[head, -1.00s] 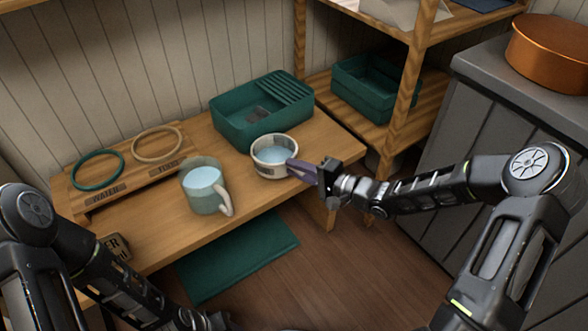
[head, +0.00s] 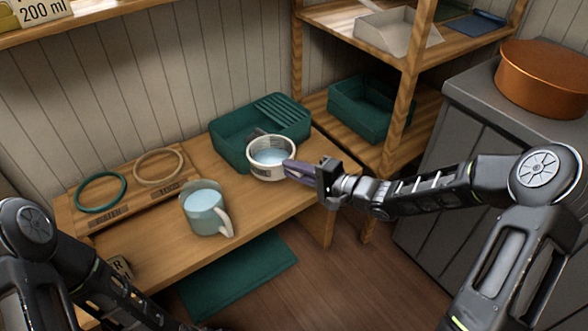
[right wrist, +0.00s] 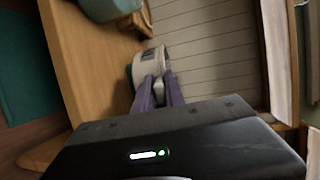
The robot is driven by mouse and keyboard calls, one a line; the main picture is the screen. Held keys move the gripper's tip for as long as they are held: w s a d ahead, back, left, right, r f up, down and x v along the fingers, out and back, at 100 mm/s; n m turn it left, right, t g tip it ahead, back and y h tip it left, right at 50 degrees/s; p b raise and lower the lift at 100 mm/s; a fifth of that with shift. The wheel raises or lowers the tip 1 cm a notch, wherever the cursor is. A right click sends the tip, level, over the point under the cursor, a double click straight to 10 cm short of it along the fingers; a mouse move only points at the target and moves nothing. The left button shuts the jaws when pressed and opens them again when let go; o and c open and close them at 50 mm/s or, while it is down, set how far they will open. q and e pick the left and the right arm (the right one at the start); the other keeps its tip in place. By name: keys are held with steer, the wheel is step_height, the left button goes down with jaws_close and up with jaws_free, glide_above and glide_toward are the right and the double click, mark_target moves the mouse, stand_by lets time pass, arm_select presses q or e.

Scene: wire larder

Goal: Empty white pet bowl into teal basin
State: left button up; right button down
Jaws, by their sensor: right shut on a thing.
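The white pet bowl (head: 262,172) holds pale blue liquid and looks level. My right gripper (head: 292,169) is shut on its right side with purple fingers. In the head view the bowl overlaps the front right of the teal basin (head: 228,150) and appears raised off the bench. The basin stands on the wooden bench, with a ribbed ledge at its back right; part of its inside is hidden by the bowl. The right wrist view shows the bowl (right wrist: 152,66) at the tips of the fingers. My left arm is at lower left; its gripper is out of view.
A pale teal mug (head: 204,217) with blue liquid stands on the bench, left of the bowl. Two rings, teal (head: 101,192) and tan (head: 158,165), lie on a labelled board. A wooden shelf with another teal tub (head: 372,122) stands right. A copper pot (head: 545,82) sits on a grey cabinet.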

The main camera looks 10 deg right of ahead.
steer(key=shift+r, duration=0.15)
steer(key=d+r+m+t+h, duration=0.3)
steer(key=r+h, duration=0.3)
steer(key=r, duration=0.6)
steer(key=shift+s+d+m+t, duration=0.35)
steer(key=shift+d+m, duration=0.3)
steer(key=shift+m, duration=0.25)
